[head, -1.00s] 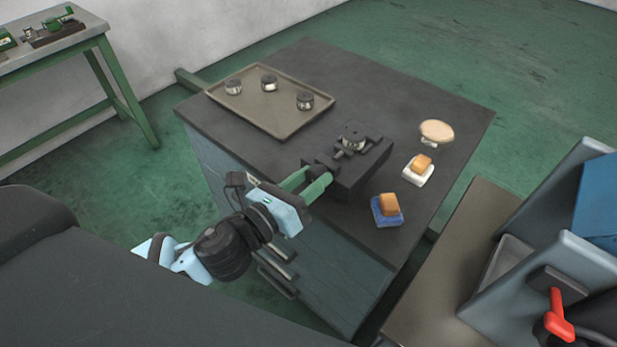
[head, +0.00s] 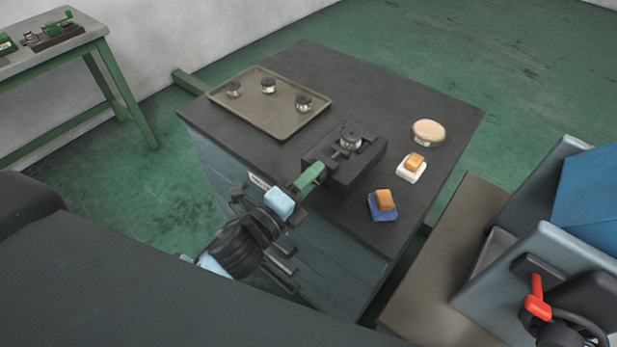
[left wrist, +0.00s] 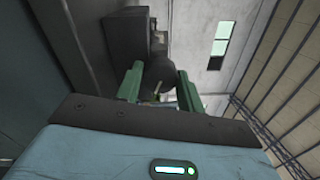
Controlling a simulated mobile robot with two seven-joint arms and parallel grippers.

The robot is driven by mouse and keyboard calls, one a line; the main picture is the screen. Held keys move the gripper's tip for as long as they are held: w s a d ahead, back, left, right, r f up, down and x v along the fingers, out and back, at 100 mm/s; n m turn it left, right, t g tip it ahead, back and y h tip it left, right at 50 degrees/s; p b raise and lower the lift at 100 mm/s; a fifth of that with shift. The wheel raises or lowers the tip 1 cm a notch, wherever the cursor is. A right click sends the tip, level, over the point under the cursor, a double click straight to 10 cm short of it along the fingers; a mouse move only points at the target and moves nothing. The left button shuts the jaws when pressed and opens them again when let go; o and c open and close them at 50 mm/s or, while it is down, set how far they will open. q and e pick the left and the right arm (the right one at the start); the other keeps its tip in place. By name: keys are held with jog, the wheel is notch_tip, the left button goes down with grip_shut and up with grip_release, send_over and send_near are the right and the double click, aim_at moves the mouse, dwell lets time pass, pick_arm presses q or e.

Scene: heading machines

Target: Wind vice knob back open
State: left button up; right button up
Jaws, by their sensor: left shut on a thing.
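The dark vice (head: 358,172) sits on the cabinet top, with a round dark-topped metal part (head: 351,136) at its jaws. Its knob (left wrist: 157,74) faces my left gripper; in the head view the fingers mostly hide it. My left gripper (head: 312,178) reaches in from the left at the cabinet's front edge, its green fingers shut on the knob. In the left wrist view the fingers (left wrist: 159,90) stand on either side of the round dark knob, the vice body behind it. My right gripper is not in view.
A tray (head: 290,128) with three round parts lies at the back left. A blue-based block (head: 382,206), a white-based block (head: 410,168) and a round tan-topped thing (head: 429,131) stand right of the vice. A machine with a red lever (head: 537,290) is at the lower right.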

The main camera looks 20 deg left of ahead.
pick_arm(q)
jog(key=n+p, duration=0.1)
jog(key=n, duration=0.2)
jog(key=shift+r+n, duration=0.15)
jog(key=shift+n, duration=1.15)
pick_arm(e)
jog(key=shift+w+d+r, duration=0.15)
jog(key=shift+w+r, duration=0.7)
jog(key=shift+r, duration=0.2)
pick_arm(q)
jog(key=shift+n, duration=0.3)
jog(key=o, duration=1)
